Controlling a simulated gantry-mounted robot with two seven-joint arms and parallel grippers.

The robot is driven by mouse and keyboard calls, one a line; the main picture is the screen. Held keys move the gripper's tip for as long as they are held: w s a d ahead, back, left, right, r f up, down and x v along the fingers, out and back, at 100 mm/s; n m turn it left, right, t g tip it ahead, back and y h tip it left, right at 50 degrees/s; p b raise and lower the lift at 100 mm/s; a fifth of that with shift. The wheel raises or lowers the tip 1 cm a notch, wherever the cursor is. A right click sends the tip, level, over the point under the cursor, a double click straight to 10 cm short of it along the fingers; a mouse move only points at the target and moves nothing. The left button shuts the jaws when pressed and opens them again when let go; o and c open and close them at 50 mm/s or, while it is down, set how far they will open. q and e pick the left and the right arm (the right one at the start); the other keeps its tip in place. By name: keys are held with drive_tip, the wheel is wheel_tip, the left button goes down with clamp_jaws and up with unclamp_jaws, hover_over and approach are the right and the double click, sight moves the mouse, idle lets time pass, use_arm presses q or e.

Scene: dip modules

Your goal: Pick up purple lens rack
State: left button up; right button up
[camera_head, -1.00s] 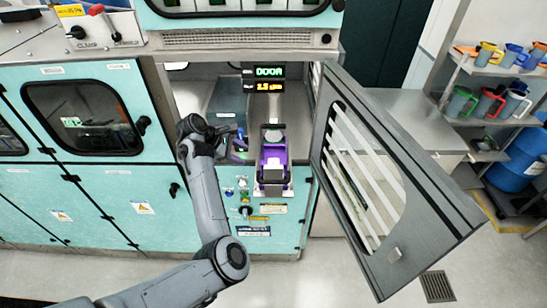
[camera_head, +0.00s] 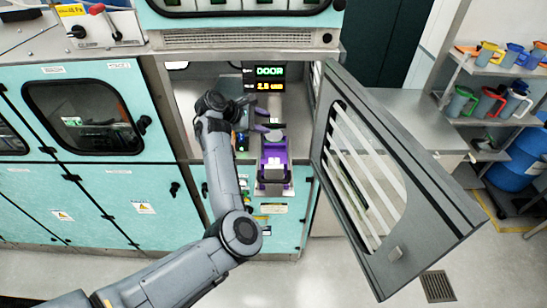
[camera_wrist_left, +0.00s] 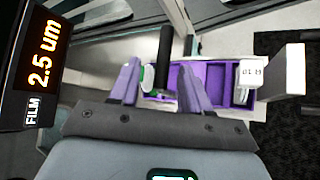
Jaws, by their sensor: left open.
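My left gripper (camera_head: 266,116) is open at the far end of the rack. In the left wrist view its two fingers (camera_wrist_left: 160,88) stand on either side of the handle, with gaps visible. The arm and gripper hide part of the rack's far end. My right gripper is not in view.
The grey cabinet door (camera_head: 385,180) stands open to the right of the rack. A display (camera_head: 269,79) reading "DOOR" and "2.5 um" is behind it. Shelves with coloured jugs (camera_head: 487,105) and a blue barrel (camera_head: 521,160) are at the far right.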

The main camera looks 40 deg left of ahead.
sight(270, 125)
use_arm(q)
drive_tip(key=shift+p+x, duration=0.7)
drive_tip(key=shift+x, duration=1.6)
drive_tip(key=shift+s+d+f, duration=0.1)
drive_tip(key=shift+d, duration=0.05)
clamp_jaws()
